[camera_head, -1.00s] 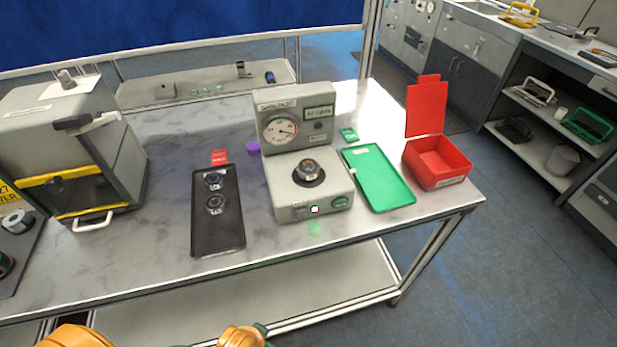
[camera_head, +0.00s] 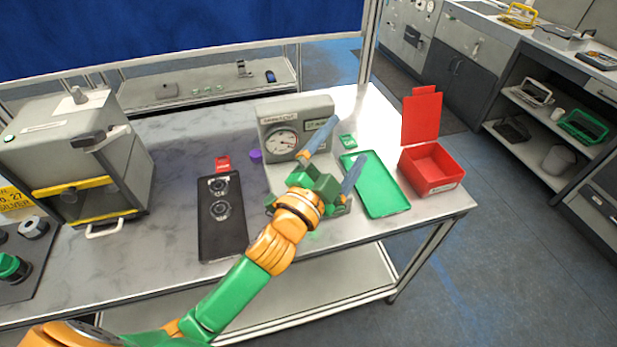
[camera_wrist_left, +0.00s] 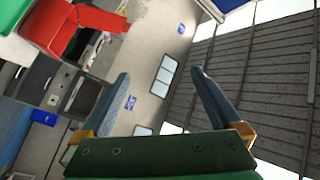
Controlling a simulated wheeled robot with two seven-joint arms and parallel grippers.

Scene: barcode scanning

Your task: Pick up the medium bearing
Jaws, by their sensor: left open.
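Two round metal bearings lie on the black tray (camera_head: 222,240), an upper one (camera_head: 218,187) and a lower one (camera_head: 221,211). A third bearing, seen earlier on the grey gauge device (camera_head: 296,112), is now hidden behind my left gripper. I cannot tell which bearing is the medium one. My left gripper (camera_head: 346,142) is over the device, with its blue fingers spread and nothing between them. Its fingers also show apart and empty in the left wrist view (camera_wrist_left: 160,88), which faces the room, with no bearing in sight. My right gripper is not in view.
A green tray (camera_head: 381,195) and an open red box (camera_head: 431,185) stand right of the device. A grey cabinet (camera_head: 135,180) stands at the left. A red tag (camera_head: 223,163) and purple piece (camera_head: 255,155) lie behind the black tray.

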